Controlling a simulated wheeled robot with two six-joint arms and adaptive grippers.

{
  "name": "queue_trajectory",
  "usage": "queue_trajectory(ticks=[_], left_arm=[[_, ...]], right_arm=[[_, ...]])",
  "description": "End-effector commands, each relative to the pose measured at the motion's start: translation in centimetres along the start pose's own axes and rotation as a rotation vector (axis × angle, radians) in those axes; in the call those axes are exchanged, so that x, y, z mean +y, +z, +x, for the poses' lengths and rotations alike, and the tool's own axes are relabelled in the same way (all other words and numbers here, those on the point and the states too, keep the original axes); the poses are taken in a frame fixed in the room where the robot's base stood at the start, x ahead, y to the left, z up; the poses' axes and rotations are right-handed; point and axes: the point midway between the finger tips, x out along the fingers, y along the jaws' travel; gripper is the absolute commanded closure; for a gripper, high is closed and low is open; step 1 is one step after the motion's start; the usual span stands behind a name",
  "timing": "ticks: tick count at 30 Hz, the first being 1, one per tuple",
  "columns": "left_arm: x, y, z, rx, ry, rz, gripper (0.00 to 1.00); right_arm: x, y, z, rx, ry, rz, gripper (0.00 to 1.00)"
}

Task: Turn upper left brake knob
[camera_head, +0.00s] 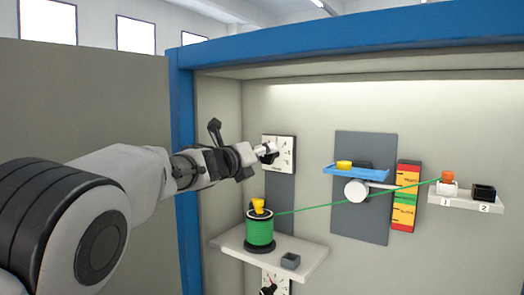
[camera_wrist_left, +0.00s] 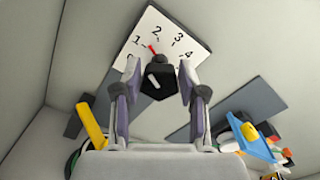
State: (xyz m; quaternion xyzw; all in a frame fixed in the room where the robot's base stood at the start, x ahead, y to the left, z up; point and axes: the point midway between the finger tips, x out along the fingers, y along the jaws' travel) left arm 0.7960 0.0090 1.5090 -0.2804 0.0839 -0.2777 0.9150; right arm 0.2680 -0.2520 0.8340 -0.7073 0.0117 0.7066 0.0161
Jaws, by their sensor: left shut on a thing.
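The upper left brake dial is a white plate (camera_head: 288,146) on the cabinet's back wall. In the left wrist view the plate (camera_wrist_left: 183,42) shows numbers around its edge and a red pointer mark near 1 and 2. The black brake knob (camera_wrist_left: 158,82) has a light line on its face. My left gripper (camera_head: 268,152) reaches it from the left. In the left wrist view the gripper's fingertips (camera_wrist_left: 159,70) are on both sides of the knob, shut on it. In the head view the gripper hides most of the knob. My right gripper is not in view.
A green cable spool (camera_head: 260,232) stands on a shelf (camera_head: 309,262) below. Its cable (camera_head: 340,202) runs right past a white roller (camera_head: 356,191) to an orange-topped holder (camera_head: 447,185). A lower dial (camera_head: 281,283) shows below the shelf. A blue tray (camera_head: 345,171) is right of the dial.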

Motion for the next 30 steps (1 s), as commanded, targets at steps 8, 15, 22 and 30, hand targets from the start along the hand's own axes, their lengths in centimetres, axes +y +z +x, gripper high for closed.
queue_trajectory(ticks=[8, 15, 22, 30], left_arm=[[0.18, -0.13, 0.07, 0.003, 0.001, -0.181, 0.93], [0.32, -0.26, 0.07, 0.004, 0.002, -0.262, 0.93], [0.37, -0.33, 0.07, 0.004, 0.002, -0.28, 0.93], [0.38, -0.35, 0.08, 0.004, 0.002, -0.279, 0.52]], right_arm=[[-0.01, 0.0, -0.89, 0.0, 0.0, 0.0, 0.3], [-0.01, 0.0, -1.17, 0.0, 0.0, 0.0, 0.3], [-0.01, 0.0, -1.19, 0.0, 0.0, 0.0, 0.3], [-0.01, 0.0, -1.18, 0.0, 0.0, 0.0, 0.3]])
